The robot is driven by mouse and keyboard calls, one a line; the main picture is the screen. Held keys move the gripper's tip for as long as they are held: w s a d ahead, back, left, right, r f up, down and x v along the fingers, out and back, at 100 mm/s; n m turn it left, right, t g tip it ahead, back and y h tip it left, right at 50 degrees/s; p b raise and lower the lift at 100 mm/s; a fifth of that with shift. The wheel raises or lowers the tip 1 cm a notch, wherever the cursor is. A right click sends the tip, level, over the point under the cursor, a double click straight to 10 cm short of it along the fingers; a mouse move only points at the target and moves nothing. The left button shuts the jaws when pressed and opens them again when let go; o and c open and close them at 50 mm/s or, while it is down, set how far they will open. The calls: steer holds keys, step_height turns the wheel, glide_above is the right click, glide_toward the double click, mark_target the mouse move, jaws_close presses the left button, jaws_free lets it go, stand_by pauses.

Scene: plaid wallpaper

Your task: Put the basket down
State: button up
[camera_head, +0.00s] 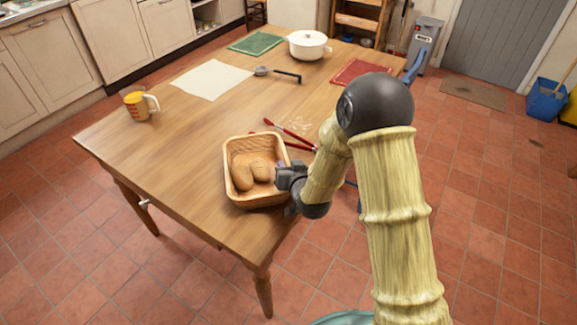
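A light tan basket (233,149) with brown, bread-like or potato-like items (250,172) inside is at the front right corner of the wooden table (180,153). It looks upright. My gripper (284,178) is at the basket's right side, against or over its rim. The fingertips are small and partly hidden, so I cannot tell whether they are closed on the rim. I also cannot tell whether the basket's bottom touches the table or is a little above it.
Red-handled tongs (288,131) lie just behind the basket. A yellow measuring cup (139,104), white paper (211,79), ladle (277,73), white pot (308,45), green cloth (256,43) and red cloth (361,72) are farther off. The table's left front is clear.

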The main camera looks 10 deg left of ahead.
steer(key=shift+r, duration=0.1)
steer(key=p+v, duration=0.2)
steer(key=v, duration=0.7)
steer(key=shift+r, duration=0.3)
steer(key=p, duration=0.4)
steer(key=shift+s+d+r+p, duration=0.2)
steer(key=shift+s+p, duration=0.1)
steer(key=shift+p, duration=0.05)
steer(key=shift+s+d+p, duration=0.1)
steer(key=shift+s+p, duration=0.1)
steer(key=shift+p, duration=0.65)
steer(key=p+v, duration=0.1)
steer(key=p, duration=0.3)
steer(key=shift+s+d, duration=0.15)
steer(key=shift+s, duration=0.15)
steer(key=shift+f, duration=0.1)
